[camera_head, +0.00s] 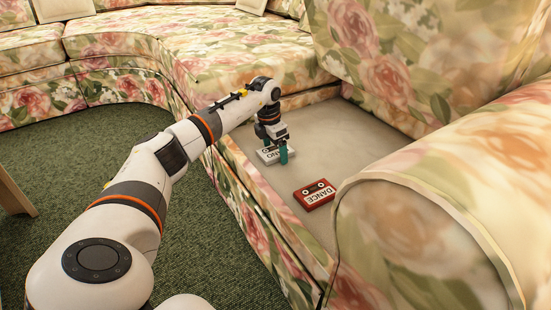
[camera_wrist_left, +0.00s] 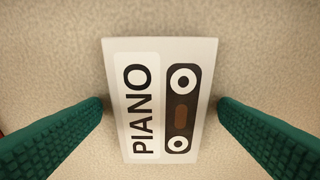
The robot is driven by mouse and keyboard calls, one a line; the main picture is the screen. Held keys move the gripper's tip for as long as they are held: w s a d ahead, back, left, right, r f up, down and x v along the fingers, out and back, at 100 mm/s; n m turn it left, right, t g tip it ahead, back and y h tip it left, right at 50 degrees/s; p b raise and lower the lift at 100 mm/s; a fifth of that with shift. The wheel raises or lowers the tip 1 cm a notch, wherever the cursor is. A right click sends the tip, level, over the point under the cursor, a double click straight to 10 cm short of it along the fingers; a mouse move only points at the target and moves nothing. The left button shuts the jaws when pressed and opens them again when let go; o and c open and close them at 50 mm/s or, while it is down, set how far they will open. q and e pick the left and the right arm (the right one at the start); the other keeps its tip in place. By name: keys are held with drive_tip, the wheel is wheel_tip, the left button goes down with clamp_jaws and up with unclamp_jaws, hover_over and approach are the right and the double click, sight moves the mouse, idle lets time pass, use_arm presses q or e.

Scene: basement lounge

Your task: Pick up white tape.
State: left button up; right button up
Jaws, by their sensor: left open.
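The white tape (camera_head: 270,155) is a flat cassette labelled PIANO, lying on the beige sofa seat base. In the left wrist view the white tape (camera_wrist_left: 160,100) fills the middle, with its label and two reels facing up. My left gripper (camera_head: 284,154) is over it, pointing down, and hides part of it in the head view. Its two green fingers (camera_wrist_left: 160,112) are open, one on each side of the tape, with the tape between them. Whether they touch its edges is hard to tell. My right gripper is not in view.
A red tape (camera_head: 315,195) labelled DANCE lies nearby on the same seat base, toward the front right. The floral sofa armrest (camera_head: 430,230) rises at the right and the backrest (camera_head: 420,60) behind. The seat base between them is bare.

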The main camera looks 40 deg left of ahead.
use_arm(q)
drive_tip(key=shift+r, duration=0.1)
drive_tip(key=c, duration=1.1)
